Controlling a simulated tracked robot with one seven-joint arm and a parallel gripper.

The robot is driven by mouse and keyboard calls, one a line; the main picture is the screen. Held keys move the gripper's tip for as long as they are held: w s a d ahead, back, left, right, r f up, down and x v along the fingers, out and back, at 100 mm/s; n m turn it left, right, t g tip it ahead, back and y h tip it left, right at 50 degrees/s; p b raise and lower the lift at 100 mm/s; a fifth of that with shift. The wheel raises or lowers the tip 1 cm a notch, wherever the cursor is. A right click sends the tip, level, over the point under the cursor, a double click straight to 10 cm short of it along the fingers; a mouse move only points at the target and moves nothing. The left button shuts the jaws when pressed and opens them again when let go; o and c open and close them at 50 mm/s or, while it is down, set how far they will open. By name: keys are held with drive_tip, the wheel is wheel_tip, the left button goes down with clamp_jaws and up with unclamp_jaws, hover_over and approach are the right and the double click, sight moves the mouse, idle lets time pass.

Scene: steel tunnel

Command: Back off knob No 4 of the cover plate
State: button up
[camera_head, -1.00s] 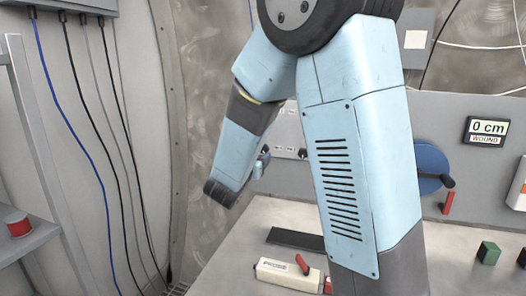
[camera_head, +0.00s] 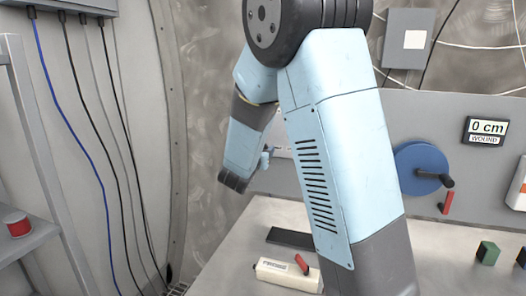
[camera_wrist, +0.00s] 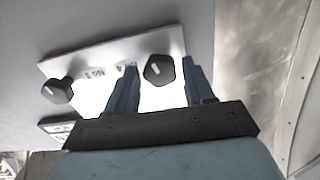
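The pale cover plate (camera_wrist: 110,58) fills the upper middle of the wrist view. A dark faceted knob (camera_wrist: 158,70) with a light mark stands on it, and a second dark knob (camera_wrist: 58,91) is at its left end. My gripper (camera_wrist: 160,64) is open, with one blue finger on each side of the nearer knob and visible gaps between. Small labels are on the plate, but I cannot read which number belongs to this knob. In the head view my gripper (camera_head: 265,160) is at the wall, and my arm hides most of the plate.
The bench (camera_head: 235,255) below holds a dark bar (camera_head: 292,238), a white box (camera_head: 285,275) with a red lever, and a green block (camera_head: 488,253).

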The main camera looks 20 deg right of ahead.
drive_tip(key=c, duration=0.8)
drive_tip(key=shift+m, duration=0.8)
drive_tip(key=o, duration=1)
drive_tip(key=shift+o, duration=0.2)
drive_tip(key=shift+s, duration=0.1)
drive_tip(key=v, duration=1.3)
drive_tip(key=shift+s+a, duration=0.2)
drive_tip(key=shift+s, duration=0.05)
